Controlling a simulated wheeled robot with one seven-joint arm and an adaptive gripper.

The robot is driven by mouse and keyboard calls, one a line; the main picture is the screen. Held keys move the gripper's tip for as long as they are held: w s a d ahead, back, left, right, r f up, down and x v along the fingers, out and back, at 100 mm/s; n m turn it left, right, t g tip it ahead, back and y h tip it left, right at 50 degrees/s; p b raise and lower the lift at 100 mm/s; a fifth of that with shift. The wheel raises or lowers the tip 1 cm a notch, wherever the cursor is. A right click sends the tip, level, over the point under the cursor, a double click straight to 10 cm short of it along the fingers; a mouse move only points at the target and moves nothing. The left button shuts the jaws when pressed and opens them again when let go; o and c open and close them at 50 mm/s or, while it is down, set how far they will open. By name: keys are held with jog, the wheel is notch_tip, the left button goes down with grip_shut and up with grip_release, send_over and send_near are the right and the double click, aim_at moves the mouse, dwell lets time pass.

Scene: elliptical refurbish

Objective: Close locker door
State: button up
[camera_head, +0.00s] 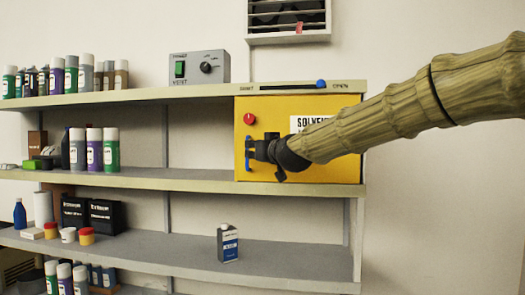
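The yellow locker door (338,158) fills the right end of the middle shelf bay, facing me, and looks about flush with the shelf fronts. A white label starting "SOLVE" is partly hidden by my arm. A blue upright handle (248,160) is at the door's left edge, with a red knob (249,119) above it. My gripper (254,149) is at the handle, its dark fingers overlapping it. Whether they touch or grip it is unclear. A blue slider knob (321,84) sits right of centre in a dark slot above the door, toward the faintly lettered right end.
My arm crosses from the right. A grey control box (199,67) stands on the top shelf. Spray cans (86,73) crowd the left shelves. A small solvent can (228,243) stands on the lower shelf.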

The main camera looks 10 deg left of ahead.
jog(key=v, duration=0.4)
dwell(0.4)
